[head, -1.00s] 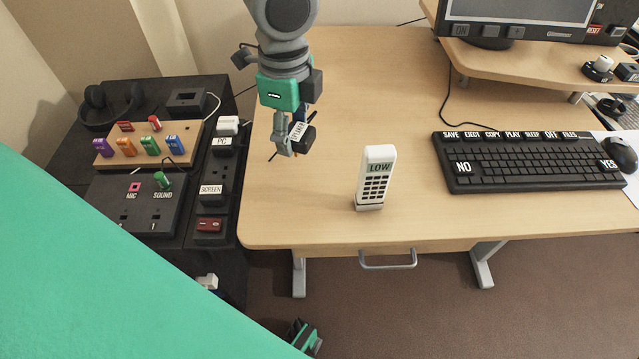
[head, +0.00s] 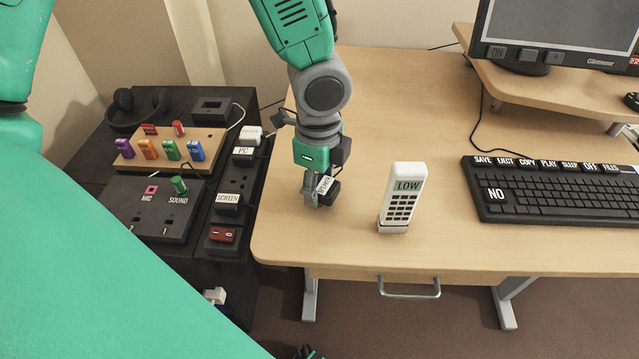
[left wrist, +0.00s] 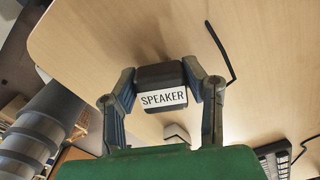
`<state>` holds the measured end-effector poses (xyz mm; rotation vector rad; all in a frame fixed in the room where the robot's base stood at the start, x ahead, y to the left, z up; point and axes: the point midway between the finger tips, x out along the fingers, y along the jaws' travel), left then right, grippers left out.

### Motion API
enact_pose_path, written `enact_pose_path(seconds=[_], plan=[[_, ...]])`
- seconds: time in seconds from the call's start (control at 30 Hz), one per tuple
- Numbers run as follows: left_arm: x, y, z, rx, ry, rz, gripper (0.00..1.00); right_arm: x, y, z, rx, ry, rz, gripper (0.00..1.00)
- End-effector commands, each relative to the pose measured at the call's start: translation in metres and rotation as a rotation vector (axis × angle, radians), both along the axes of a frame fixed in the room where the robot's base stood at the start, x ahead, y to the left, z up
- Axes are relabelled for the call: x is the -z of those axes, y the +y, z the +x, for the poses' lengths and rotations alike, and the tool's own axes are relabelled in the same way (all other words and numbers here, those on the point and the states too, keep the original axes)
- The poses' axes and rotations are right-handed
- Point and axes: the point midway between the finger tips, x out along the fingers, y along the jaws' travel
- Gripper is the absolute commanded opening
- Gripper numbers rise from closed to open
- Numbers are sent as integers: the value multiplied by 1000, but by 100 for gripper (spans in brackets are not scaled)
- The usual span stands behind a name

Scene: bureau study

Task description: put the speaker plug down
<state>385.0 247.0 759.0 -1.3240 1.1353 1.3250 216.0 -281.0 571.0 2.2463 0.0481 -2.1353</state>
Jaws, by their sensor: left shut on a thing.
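The speaker plug (left wrist: 161,88) is a dark block with a white SPEAKER label. In the left wrist view it sits between the two fingers of my left gripper (left wrist: 163,97), which is shut on it. In the head view my left gripper (head: 318,194) points down over the desk's left part, with the plug (head: 330,188) partly hidden by the fingers. The wooden desk top (head: 400,110) lies under it. I cannot tell whether the plug touches the desk. My right gripper is not clearly in view.
A white LOW handset (head: 403,198) stands right of the gripper. A black keyboard (head: 560,195) lies further right. Left of the desk are a power strip with PC and SCREEN plugs (head: 228,201) and a MIC/SOUND panel (head: 150,205). The desk's middle is clear.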

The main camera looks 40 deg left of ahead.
Motion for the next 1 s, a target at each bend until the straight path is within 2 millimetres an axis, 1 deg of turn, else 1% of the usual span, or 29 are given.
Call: enact_pose_path(seconds=[0.03,0.07,0.1,0.4,0.47,0.53,0.67,0.9,1.0], plan=[[2,0,0,0,1,1,14,0,0,0,0,0,0,40],[2,0,0,0,1,0,46,0,0,0,0,0,0,40],[2,0,0,0,1,0,60,0,0,0,0,0,0,40],[1,0,0,0,1,0,60,0,0,0,0,0,0,40],[-1,0,0,0,0,-1,60,0,0,0,0,0,0,40],[-8,0,0,-1,0,0,60,-3,0,0,0,0,0,40],[-31,0,1,-2,-2,-3,60,-13,0,0,0,0,0,40],[-84,0,1,-2,-3,-2,60,-33,0,0,0,0,0,40],[-101,0,1,-1,-2,-1,60,-38,0,0,0,0,0,40]])
